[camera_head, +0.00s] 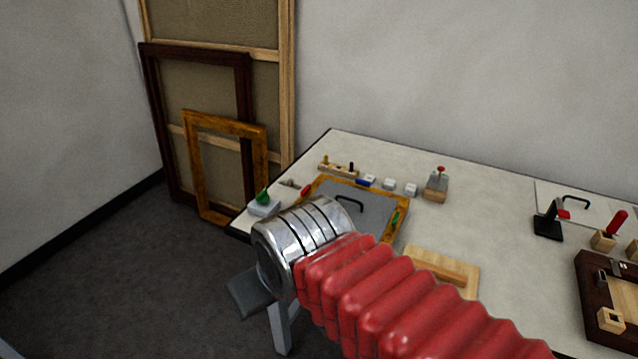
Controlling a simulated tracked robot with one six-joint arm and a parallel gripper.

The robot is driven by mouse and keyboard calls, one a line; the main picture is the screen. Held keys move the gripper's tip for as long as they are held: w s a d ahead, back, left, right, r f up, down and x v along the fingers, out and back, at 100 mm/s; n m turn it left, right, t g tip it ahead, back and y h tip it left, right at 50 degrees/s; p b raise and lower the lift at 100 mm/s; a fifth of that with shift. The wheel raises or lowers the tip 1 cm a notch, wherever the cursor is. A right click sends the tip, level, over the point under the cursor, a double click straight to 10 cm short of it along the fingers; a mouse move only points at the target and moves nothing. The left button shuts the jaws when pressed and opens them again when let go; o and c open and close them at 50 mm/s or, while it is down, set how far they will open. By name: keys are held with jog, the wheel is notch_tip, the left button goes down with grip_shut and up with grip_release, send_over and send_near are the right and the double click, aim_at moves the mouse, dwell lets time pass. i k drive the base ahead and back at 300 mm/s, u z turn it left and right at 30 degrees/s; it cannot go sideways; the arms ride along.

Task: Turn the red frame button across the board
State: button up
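A gilt frame (400,237) lies flat on the table with a grey board (375,203) and a black handle inside it. A small red button (307,190) sits at the frame's left edge; I cannot tell its angle. A green button (396,218) sits on the frame's right side. My arm crosses in front, hiding the frame's near left part. Its metal wrist ends left of the frame, near the table's left edge. Only a grey part of what seems to be my gripper (250,294) shows below the wrist; its fingertips are not clear.
A green-topped piece (263,203) stands at the table's left corner. Behind the frame are a wooden rack (338,170), small white blocks (389,184) and a red-knobbed block (436,186). A wooden board (445,268) lies to the right. Frames (200,190) lean on the wall.

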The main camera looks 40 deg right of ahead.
aim_at(304, 193)
jog(key=u, duration=0.05)
jog(key=i, duration=0.95)
jog(key=z, duration=0.05)
